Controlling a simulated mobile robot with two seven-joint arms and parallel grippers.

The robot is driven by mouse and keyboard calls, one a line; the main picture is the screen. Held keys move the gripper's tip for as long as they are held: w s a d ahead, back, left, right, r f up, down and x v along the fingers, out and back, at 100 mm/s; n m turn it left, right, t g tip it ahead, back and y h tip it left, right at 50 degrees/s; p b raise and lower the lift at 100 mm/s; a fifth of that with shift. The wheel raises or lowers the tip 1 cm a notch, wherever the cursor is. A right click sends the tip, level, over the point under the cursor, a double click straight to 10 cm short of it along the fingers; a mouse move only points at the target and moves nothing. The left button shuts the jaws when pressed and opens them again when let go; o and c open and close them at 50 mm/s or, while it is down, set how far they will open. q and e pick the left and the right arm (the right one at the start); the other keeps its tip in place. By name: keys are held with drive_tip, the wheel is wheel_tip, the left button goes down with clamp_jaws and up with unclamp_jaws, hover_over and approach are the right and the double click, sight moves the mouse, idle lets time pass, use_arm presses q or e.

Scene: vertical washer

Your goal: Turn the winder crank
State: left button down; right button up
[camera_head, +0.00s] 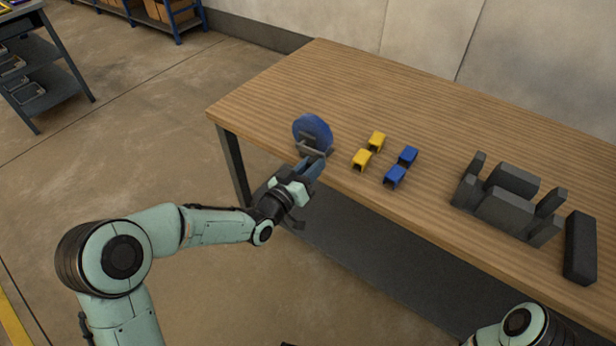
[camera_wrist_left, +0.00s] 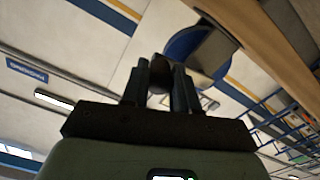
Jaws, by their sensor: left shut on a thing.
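The winder (camera_head: 312,131) stands on the near left part of the wooden table, with a round blue disc and a grey frame. In the left wrist view its blue disc (camera_wrist_left: 184,43) shows just beyond the fingers. My left gripper (camera_head: 313,165) is at the near side of the winder. It is shut on the dark crank handle (camera_wrist_left: 158,76), which sits between its fingers in the left wrist view. The crank is mostly hidden by the gripper in the head view. My right gripper is out of view; only part of the right arm shows at the bottom right.
Yellow blocks (camera_head: 362,160) and blue blocks (camera_head: 395,176) sit on the table (camera_head: 400,100) right of the winder. A dark grey fixture (camera_head: 507,205) and a dark bar (camera_head: 580,248) lie farther right. The back of the table is clear.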

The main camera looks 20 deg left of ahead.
sight(304, 152)
use_arm(q)
drive_tip(key=shift+a+r+n+p, duration=0.15)
drive_tip(key=shift+r+n+p, duration=0.2)
drive_tip(key=shift+r+n, duration=0.5)
drive_tip(key=shift+a+r+n, duration=0.1)
drive_tip(key=shift+r+n, duration=0.05)
drive_tip(key=shift+n, duration=0.5)
drive_tip(key=w+a+r+n+p, duration=0.2)
drive_tip(key=a+r+n+p, duration=0.2)
drive_tip(key=n+p, duration=0.7)
drive_tip(key=shift+w+a+r+n, duration=0.25)
drive_tip(key=shift+a+n, duration=0.95)
drive_tip(key=shift+n, duration=0.5)
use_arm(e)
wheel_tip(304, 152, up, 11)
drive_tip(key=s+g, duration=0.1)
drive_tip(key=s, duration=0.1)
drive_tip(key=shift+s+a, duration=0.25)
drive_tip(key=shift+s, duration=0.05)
use_arm(q)
drive_tip(key=shift+f, duration=0.1)
drive_tip(key=c, duration=0.9)
unclamp_jaws()
drive_tip(key=shift+o, duration=0.2)
